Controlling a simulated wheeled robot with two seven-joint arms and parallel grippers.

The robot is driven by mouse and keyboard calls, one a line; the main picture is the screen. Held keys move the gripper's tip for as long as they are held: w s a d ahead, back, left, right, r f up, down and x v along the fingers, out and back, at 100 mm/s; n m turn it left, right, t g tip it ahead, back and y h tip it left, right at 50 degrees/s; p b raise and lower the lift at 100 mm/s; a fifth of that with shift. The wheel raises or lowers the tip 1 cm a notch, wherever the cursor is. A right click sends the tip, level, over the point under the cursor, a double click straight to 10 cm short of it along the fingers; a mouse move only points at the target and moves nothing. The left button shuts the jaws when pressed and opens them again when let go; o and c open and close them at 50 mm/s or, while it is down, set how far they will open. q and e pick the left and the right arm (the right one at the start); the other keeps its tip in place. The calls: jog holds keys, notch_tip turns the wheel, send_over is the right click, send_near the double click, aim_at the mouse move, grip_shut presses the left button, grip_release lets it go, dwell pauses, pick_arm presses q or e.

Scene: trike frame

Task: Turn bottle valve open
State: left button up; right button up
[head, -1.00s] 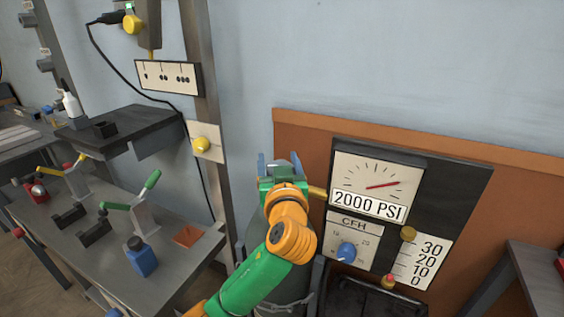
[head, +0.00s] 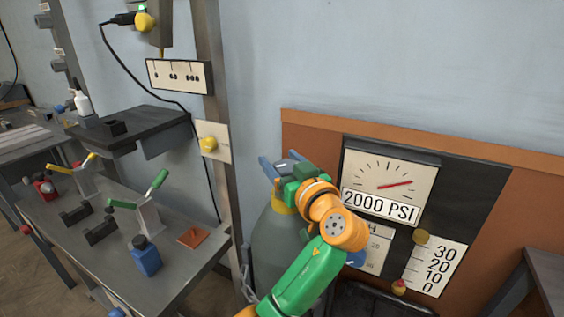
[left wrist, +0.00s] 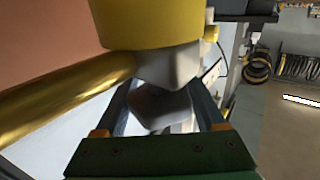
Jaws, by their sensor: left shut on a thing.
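The grey gas bottle (head: 275,245) stands upright against the wall, left of the gauge panel, with a yellow collar (head: 283,205) at its neck. My left gripper (head: 275,162) is at the bottle's top. In the left wrist view, its dark fingers (left wrist: 165,100) are on either side of a pale grey valve piece (left wrist: 160,106), shut on it. The yellow collar (left wrist: 155,22) and a brass pipe (left wrist: 65,98) show close by. The gripper and wrist hide much of the valve in the head view. My right gripper is not in view.
The gauge (head: 390,180) reads 2000 PSI, and a flow scale (head: 437,265) is beside it. My left arm partly covers the CFH panel (head: 378,243). A metal bench (head: 185,275) with clamps and a blue bottle (head: 146,257) is at left. A steel post (head: 212,110) rises near the gas bottle.

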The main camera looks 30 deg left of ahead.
aim_at(280, 171)
pick_arm(q)
jog(key=shift+r, duration=0.1)
jog(key=o, duration=1.3)
jog(key=shift+o, duration=0.2)
notch_tip(280, 171, up, 4)
jog(key=shift+s+d+f, duration=0.1)
jog(key=shift+f, duration=0.05)
jog(key=s+r, duration=0.1)
jog(key=s+d+r, duration=0.1)
jog(key=r, duration=0.1)
jog(key=s+d+r, duration=0.1)
jog(key=s+r, duration=0.1)
jog(key=shift+s+d+r+p, duration=0.1)
jog(key=shift+r+p, duration=0.15)
jog(key=shift+p, duration=0.05)
jog(key=s+d+r, duration=0.3)
jog(key=s+d, duration=0.1)
jog(key=s, duration=0.4)
jog(key=shift+r, duration=0.35)
